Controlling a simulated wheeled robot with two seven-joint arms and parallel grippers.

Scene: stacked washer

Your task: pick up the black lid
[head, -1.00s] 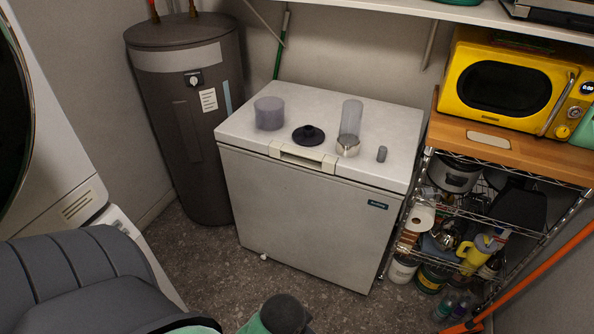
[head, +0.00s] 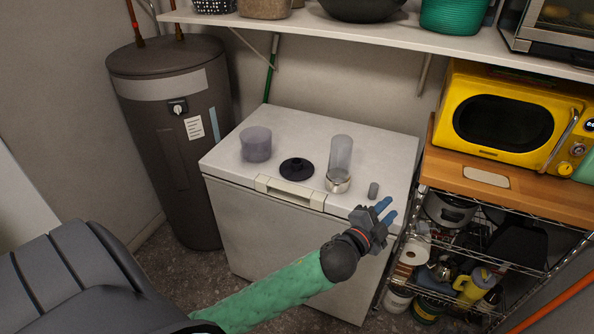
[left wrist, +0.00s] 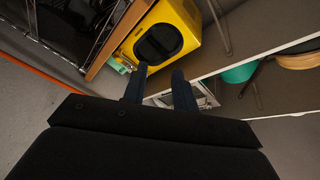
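The black lid (head: 297,169) lies on top of the white chest freezer (head: 262,228), near the middle of its top, with its knob up. My left gripper (head: 378,212) is in front of the freezer's right front edge, to the right of the lid and apart from it. Its blue fingers are spread and nothing shows between them. In the left wrist view the two fingers (left wrist: 158,88) stand apart with a gap between them, the yellow microwave beyond. My right gripper is in neither view.
On the freezer stand a translucent purple cup (head: 256,144), a clear cylinder with a metal base (head: 340,163) and a small grey piece (head: 373,190). A wire rack with the yellow microwave (head: 510,112) is at right. A white shelf (head: 400,40) overhangs the back.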

